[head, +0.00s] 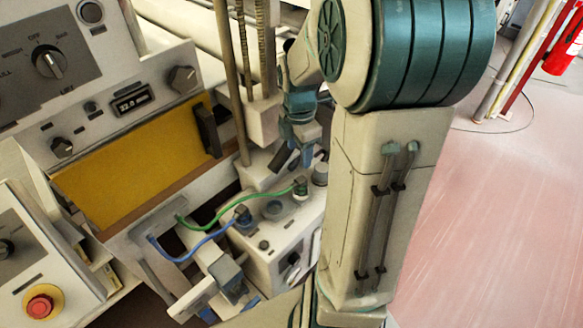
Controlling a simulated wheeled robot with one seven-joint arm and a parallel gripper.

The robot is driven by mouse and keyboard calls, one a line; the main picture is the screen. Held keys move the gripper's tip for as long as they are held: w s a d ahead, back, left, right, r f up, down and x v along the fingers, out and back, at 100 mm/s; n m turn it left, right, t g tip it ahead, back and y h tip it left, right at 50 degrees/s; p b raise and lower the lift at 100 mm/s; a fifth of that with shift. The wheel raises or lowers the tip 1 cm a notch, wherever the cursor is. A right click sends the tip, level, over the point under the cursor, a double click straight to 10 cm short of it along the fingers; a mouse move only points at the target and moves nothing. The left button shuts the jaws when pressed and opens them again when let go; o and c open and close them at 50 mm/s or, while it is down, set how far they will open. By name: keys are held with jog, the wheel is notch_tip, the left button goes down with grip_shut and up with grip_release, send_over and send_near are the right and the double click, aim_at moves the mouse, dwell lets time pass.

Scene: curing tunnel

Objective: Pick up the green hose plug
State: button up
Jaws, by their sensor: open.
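The green hose plug (300,187) is a small dark green piece at the right end of a green hose (245,204). It stands at a white block (283,250) with round sockets on its top. Whether it is seated in a socket is too small to tell. My gripper (293,160) points down above the plug, with its fingers apart and nothing seen between them. A gap shows between the fingertips and the plug. The arm's upper links fill the right of the view but leave the plug visible.
A blue hose (195,248) ends in a blue plug (242,214) left of the green one. A grey knob (320,173) stands close on the right. Upright rods (228,80) and a yellow panel (135,155) lie behind and left. The floor at right is open.

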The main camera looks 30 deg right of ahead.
aim_at(301, 179)
jog(key=shift+n, duration=0.9)
jog(key=f, duration=0.6)
jog(key=d+f, duration=0.1)
jog(key=f, duration=0.2)
jog(key=shift+w+d, duration=0.1)
jog(key=shift+w, duration=0.25)
jog(key=shift+s+f, duration=0.15)
jog(key=shift+f, duration=1.2)
jog(key=shift+s+f, duration=0.15)
jog(key=shift+f, duration=1.15)
jog(key=c, duration=1.1)
